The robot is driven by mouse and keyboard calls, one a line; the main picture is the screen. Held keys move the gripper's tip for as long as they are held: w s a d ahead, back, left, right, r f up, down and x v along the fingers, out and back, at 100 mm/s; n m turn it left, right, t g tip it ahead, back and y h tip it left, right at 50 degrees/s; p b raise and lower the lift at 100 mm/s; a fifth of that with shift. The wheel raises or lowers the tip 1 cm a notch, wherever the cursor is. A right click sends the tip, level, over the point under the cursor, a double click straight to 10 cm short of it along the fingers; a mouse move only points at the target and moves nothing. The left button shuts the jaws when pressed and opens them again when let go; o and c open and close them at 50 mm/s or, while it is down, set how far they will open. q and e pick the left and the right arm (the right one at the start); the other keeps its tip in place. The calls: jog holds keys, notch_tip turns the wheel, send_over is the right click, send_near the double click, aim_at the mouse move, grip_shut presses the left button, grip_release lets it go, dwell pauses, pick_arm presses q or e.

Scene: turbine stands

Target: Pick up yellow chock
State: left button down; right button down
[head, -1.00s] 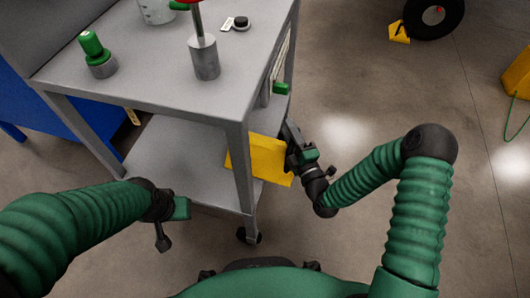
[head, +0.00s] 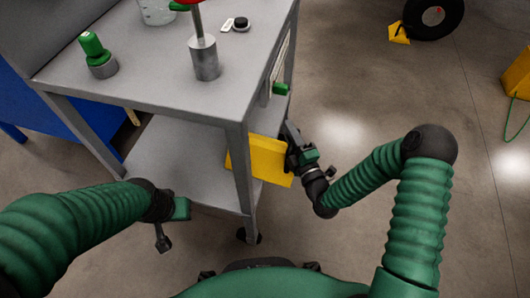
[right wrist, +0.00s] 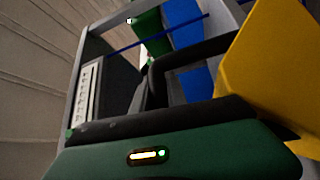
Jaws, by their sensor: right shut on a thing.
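A yellow chock (head: 266,160) is at the right side of the grey cart's lower shelf, partly behind the cart's front right leg. My right gripper (head: 291,150) is at its right edge and shut on it. In the right wrist view the yellow chock (right wrist: 275,75) fills the right side, next to the dark finger; the gripping contact is largely hidden. My left gripper (head: 165,230) hangs in front of the cart at the left, away from the chock; its jaws are too unclear to judge.
The grey cart (head: 150,85) holds a green-topped part (head: 97,55), a metal cylinder (head: 205,60) and a black knob (head: 242,23) on top. Another yellow chock (head: 399,33) lies by a black wheel (head: 435,15) at the back right.

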jog(key=shift+a+f, duration=0.1)
dwell(0.6)
notch_tip(320, 180, up, 10)
jog(key=p, duration=0.5)
jog(key=shift+p, duration=0.3)
jog(key=c, duration=2)
grip_release()
grip_shut()
